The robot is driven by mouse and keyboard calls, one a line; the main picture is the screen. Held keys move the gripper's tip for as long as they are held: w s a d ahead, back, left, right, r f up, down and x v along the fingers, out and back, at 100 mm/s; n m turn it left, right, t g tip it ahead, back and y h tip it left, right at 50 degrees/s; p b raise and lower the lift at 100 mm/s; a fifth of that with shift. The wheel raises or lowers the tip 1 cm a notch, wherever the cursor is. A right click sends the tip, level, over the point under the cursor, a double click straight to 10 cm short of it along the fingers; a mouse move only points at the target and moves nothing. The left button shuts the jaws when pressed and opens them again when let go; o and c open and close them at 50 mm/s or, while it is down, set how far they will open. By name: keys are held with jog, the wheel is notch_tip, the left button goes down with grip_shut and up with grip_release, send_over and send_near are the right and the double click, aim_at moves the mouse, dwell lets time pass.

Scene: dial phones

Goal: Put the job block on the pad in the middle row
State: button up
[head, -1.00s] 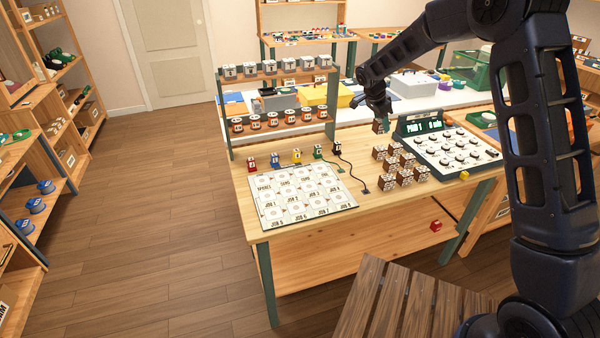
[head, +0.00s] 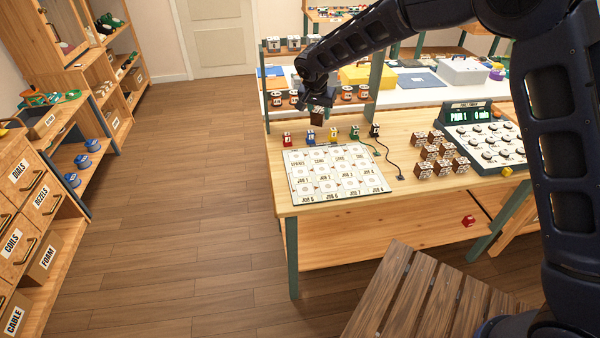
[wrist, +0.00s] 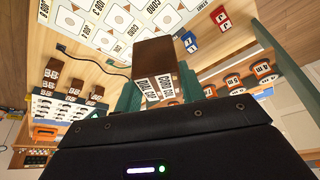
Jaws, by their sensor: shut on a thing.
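My gripper (head: 318,102) is shut on a brown wooden block (head: 317,117) and holds it in the air above the back of the table, behind the white board. In the wrist view the held block (wrist: 157,70) sits between the green fingers, with white labels that seem to read "DIAL" and "CORD". The white board (head: 335,172) lies flat on the table with rows of labelled pads, the front ones reading JOB. No block stands on its pads.
Small coloured blocks stand behind the board, including a red one (head: 287,140) and a green one (head: 354,132). Several brown blocks (head: 437,152) stand right of it, near a console (head: 482,135) with knobs. A thin black cord runs between. A shelf of orange-faced items is behind my gripper.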

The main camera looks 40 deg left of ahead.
jog(key=s+a+n, duration=0.2)
jog(key=s+a, duration=0.1)
jog(key=s, duration=0.3)
jog(key=shift+y, duration=0.4)
jog(key=f, duration=1.9)
jog(key=shift+a+f, duration=0.25)
jog(key=shift+f, duration=0.15)
jog(key=o, duration=1)
jog(key=shift+f, duration=0.1)
jog(key=v, duration=1.2)
